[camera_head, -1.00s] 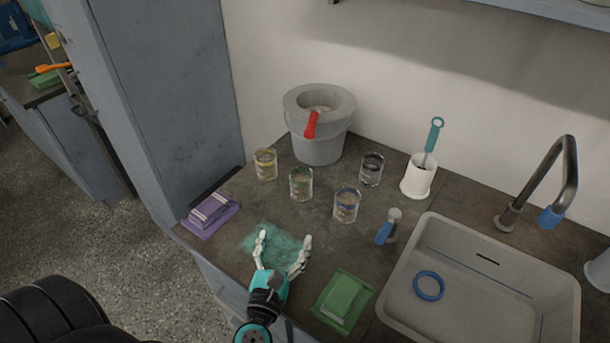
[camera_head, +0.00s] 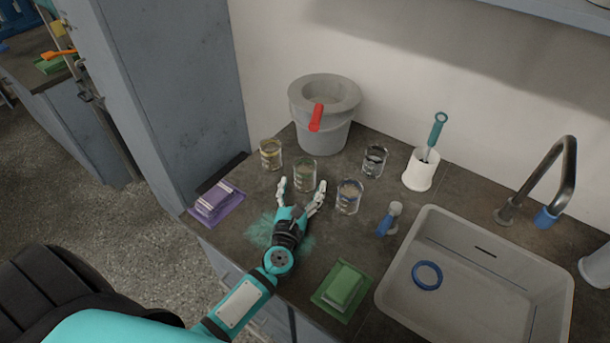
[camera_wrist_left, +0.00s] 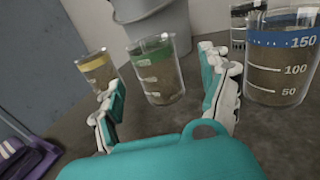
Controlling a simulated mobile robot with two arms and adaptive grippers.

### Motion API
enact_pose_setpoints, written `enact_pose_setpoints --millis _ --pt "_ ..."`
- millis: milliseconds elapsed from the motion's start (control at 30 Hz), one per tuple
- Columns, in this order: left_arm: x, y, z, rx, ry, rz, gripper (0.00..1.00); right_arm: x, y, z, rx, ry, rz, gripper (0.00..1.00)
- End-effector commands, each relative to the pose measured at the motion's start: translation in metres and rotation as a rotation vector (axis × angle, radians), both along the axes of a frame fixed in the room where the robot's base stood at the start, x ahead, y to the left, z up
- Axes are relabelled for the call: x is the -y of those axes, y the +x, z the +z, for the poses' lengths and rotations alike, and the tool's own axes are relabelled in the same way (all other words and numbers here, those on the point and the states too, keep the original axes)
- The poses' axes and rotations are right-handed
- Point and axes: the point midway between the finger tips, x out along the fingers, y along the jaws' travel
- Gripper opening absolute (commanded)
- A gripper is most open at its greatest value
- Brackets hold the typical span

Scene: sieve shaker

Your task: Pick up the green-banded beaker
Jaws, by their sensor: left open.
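The green-banded beaker (camera_head: 305,175) is a clear glass with a green band near its rim, upright on the dark counter. It also shows in the left wrist view (camera_wrist_left: 158,72), between and beyond the fingers. My left gripper (camera_head: 301,188) is open and empty, just in front of this beaker, with its two fingers apart and pointing at it. It also shows in the left wrist view (camera_wrist_left: 165,95). I cannot tell whether a finger touches the glass. My right gripper is not in view.
A yellow-banded beaker (camera_head: 271,155) stands left of it, a blue-banded beaker (camera_head: 348,197) close on the right, and a black-banded beaker (camera_head: 374,161) behind right. A grey bucket (camera_head: 325,130) stands behind. The sink (camera_head: 455,225) is at the right.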

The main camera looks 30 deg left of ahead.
Motion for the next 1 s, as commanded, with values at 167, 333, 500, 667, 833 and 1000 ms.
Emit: enact_pose_setpoints --millis 167,333,500,667,833,1000 --pt "-0.010 0.023 0.010 0.002 0.004 -0.001 0.79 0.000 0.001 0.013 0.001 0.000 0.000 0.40" --pt "-0.016 0.043 0.007 0.001 0.002 -0.001 0.79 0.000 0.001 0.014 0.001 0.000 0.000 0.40" --pt "-0.017 0.048 0.006 0.001 0.000 0.000 0.79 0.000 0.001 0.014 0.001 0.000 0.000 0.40" --pt "-0.017 0.047 0.006 0.001 0.000 0.000 0.75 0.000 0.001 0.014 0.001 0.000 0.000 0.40" --pt "-0.017 0.047 0.006 0.001 0.000 0.000 0.53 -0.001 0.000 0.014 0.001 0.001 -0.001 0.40" --pt "-0.017 0.047 0.006 0.001 0.000 0.000 0.31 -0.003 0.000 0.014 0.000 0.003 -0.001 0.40"
